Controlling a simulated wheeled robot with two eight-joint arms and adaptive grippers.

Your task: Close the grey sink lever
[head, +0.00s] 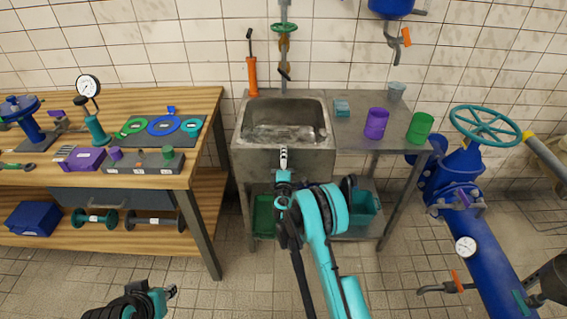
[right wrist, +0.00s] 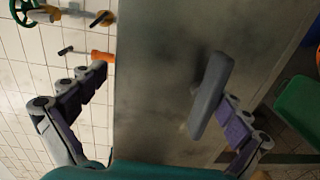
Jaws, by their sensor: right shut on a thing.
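The grey sink lever (right wrist: 210,95) shows in the right wrist view as a rounded grey bar in front of the sink's metal front. It lies against the tip of the right-hand finger of my right gripper (right wrist: 155,82); the other finger appears apart from it in the picture. In the head view my right gripper (head: 284,162) is at the middle of the front of the steel sink (head: 242,135), and the lever cannot be told apart from it there. My left gripper (head: 171,291) is low at the left, away from the sink, its jaws too small to read.
A wooden workbench (head: 210,105) with tools stands left of the sink. A purple cup (head: 376,123) and a green cup (head: 420,127) stand on the counter at right. A blue pipe with a teal handwheel (head: 485,126) stands further right. Floor in front is free.

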